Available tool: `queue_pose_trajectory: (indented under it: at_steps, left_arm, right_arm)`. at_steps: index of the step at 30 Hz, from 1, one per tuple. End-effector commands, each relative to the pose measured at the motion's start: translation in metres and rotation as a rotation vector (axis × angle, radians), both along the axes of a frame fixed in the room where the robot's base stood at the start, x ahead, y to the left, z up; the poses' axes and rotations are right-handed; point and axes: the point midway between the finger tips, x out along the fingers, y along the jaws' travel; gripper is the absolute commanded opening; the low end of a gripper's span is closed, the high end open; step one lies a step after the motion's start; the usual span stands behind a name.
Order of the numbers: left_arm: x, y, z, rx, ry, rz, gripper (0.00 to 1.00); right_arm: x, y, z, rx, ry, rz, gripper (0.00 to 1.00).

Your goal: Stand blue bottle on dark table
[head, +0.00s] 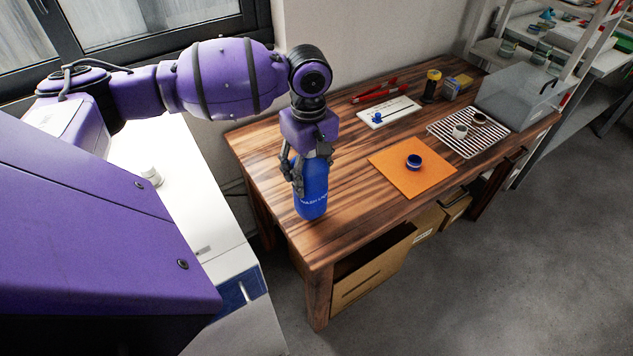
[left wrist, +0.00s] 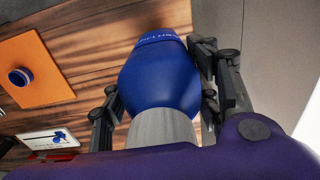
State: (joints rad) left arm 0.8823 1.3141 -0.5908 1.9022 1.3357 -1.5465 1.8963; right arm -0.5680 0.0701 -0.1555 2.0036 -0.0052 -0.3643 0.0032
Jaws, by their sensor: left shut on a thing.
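The blue bottle (head: 312,195) is upright at the near left part of the dark wooden table (head: 330,237), with white lettering low on its side. Its base appears to be at the table top; whether it touches cannot be told for sure. My left gripper (head: 298,178) comes down from above and is shut on the bottle. In the left wrist view the bottle (left wrist: 163,75) lies between the two fingers (left wrist: 160,95), with its grey neck towards the camera. The bottle's top is hidden by the gripper in the head view. My right gripper is not in view.
An orange mat (head: 390,185) with a small blue-rimmed round item (head: 414,161) lies right of the bottle. Farther back are a white board (head: 372,114), a striped rack (head: 440,134) with cups, and a clear box (head: 500,105).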

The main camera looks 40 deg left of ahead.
Motion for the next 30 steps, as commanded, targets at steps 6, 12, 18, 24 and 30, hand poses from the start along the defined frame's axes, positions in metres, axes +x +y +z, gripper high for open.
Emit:
queue_pose_trajectory:
  at_steps: [6, 12, 18, 24, 30]
  left_arm:
    - [0.010, -0.002, -0.009, -0.001, -0.004, 0.000, 0.06]
    - [0.014, -0.003, -0.034, 0.000, -0.001, -0.001, 0.06]
    - [0.015, -0.002, -0.045, 0.000, -0.006, -0.001, 0.06]
    - [0.015, -0.003, -0.045, 0.000, -0.006, -0.001, 0.06]
    - [0.014, -0.002, -0.048, 0.000, -0.004, -0.001, 0.72]
  right_arm:
    - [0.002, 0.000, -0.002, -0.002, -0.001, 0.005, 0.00]
    - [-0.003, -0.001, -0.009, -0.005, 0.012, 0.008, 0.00]
    - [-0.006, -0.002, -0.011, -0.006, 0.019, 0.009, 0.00]
    - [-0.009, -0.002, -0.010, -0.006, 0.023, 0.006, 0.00]
    - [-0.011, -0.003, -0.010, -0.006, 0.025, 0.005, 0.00]
